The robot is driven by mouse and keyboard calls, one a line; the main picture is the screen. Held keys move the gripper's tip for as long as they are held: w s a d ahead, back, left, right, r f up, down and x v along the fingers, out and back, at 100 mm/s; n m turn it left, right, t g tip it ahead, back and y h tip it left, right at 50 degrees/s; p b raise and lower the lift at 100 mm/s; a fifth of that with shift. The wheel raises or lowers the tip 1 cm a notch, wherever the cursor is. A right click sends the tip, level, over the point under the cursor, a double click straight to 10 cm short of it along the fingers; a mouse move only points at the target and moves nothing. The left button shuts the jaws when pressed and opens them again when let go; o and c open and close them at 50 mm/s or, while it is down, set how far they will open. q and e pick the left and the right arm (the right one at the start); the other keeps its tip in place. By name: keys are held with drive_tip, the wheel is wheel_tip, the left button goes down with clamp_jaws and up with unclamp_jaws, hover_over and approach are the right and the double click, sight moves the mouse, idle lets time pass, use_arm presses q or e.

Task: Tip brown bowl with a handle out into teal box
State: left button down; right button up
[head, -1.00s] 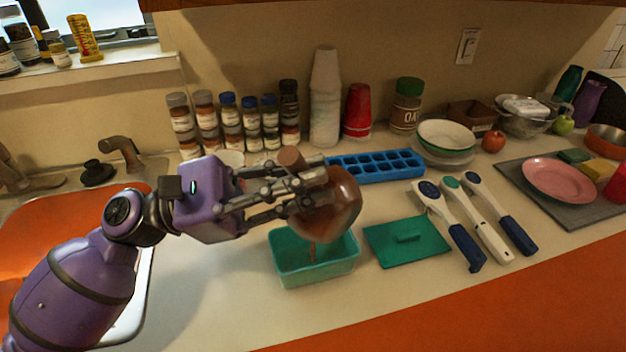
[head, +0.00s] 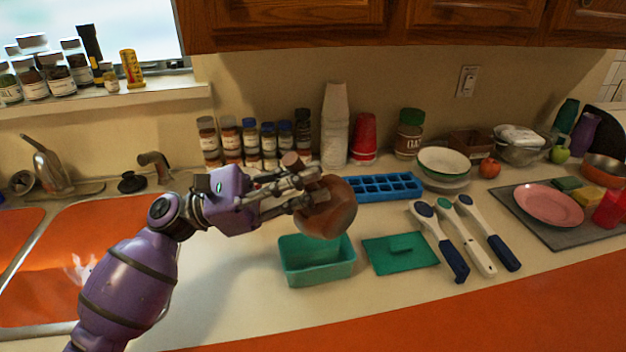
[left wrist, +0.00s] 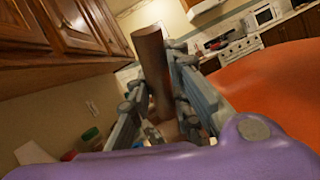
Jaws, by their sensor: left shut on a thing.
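The brown bowl with a handle (head: 330,216) is held in the air above the back right part of the teal box (head: 318,271). It is tipped, its rounded outside showing; its opening and any contents are hidden. My left gripper (head: 305,198) is shut on it, and the handle (head: 292,160) sticks up past the fingers. The left wrist view shows the handle (left wrist: 152,68) between the fingers (left wrist: 165,112). The teal box is open and upright on the counter; its visible inside looks teal, its floor only partly seen. My right gripper is not in view.
A teal lid (head: 400,254) lies right of the box, with several white-and-blue handled utensils (head: 465,236) beyond it. A blue ice tray (head: 385,187), spice jars (head: 250,140) and stacked cups (head: 335,125) stand behind. The orange sink (head: 85,262) is at left.

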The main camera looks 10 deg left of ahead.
use_arm(q)
drive_tip(key=shift+f, duration=0.5)
drive_tip(key=shift+s+m+g, duration=0.25)
drive_tip(key=shift+m+g, duration=0.05)
drive_tip(key=shift+g, duration=0.1)
drive_tip(key=s+d+f+m+y+p, duration=0.2)
drive_tip(key=s+d+f+m+y, duration=0.4)
drive_tip(key=s+d+m+y, duration=0.25)
wheel_tip(320, 180, down, 8)
drive_tip(key=m+t+y+p, duration=0.1)
drive_tip(key=m+y+p, duration=0.1)
drive_tip(key=m, duration=0.1)
drive_tip(key=shift+w+t+p, duration=0.25)
drive_tip(key=shift+t+p, duration=0.05)
drive_tip(key=shift+p, duration=0.05)
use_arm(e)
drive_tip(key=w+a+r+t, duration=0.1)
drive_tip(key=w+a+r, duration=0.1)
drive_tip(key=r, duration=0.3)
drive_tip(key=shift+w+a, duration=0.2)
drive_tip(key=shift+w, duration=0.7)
use_arm(q)
drive_tip(key=shift+a+f+y, duration=0.1)
drive_tip(key=shift+f+y, duration=0.05)
drive_tip(key=shift+y, duration=0.1)
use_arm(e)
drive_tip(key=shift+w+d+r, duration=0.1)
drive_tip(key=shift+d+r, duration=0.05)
